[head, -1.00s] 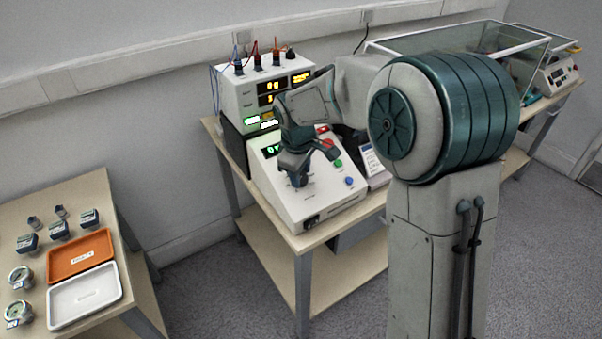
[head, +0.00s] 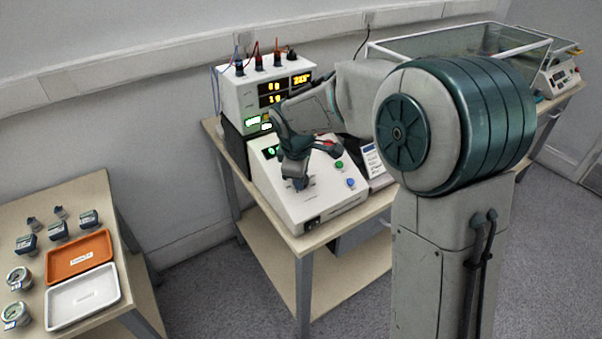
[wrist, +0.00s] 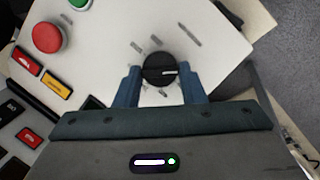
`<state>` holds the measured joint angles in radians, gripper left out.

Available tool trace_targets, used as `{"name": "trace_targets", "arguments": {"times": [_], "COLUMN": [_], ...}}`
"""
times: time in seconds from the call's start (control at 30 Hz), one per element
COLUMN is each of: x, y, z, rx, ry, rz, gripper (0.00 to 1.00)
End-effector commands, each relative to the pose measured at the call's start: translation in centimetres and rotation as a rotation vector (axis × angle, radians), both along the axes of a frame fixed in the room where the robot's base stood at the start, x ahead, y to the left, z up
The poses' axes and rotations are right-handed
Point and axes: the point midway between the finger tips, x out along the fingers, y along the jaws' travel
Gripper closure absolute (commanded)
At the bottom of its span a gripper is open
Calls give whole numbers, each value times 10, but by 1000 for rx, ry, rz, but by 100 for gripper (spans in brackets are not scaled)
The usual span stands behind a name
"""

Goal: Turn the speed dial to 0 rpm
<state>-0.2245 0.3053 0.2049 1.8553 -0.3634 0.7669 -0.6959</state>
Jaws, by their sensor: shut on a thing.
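The speed dial (wrist: 158,68) is a round black knob with a pale pointer line, on the sloped white panel of the control box (head: 325,207). In the wrist view the pointer lies roughly level, toward the right. Printed tick marks surround the dial; their values are too small to read. My gripper (wrist: 160,82) is shut on the dial, one blue finger on each side. In the head view my gripper (head: 297,182) reaches down onto the panel and hides the dial.
A red button (wrist: 47,37) and a green button (head: 339,164) sit near the dial, with a blue button (head: 350,182) lower on the panel. A meter unit (head: 238,92) with cables stands behind. A side table with an orange tray (head: 62,262) stands at left.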

Motion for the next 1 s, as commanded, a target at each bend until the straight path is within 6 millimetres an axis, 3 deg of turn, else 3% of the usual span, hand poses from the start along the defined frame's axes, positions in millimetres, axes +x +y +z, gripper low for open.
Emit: {"name": "trace_targets", "arguments": {"times": [0.07,0.1,0.17,0.57,1.0], "x": [0,0,0,-2,-30], "y": [1,1,1,1,8], "z": [1,1,1,9,98], "rx": [1,1,1,1,2], "ry": [-3,-3,-2,-3,-6], "rz": [3,2,2,1,1], "gripper": [86,55,42,42,42]}}
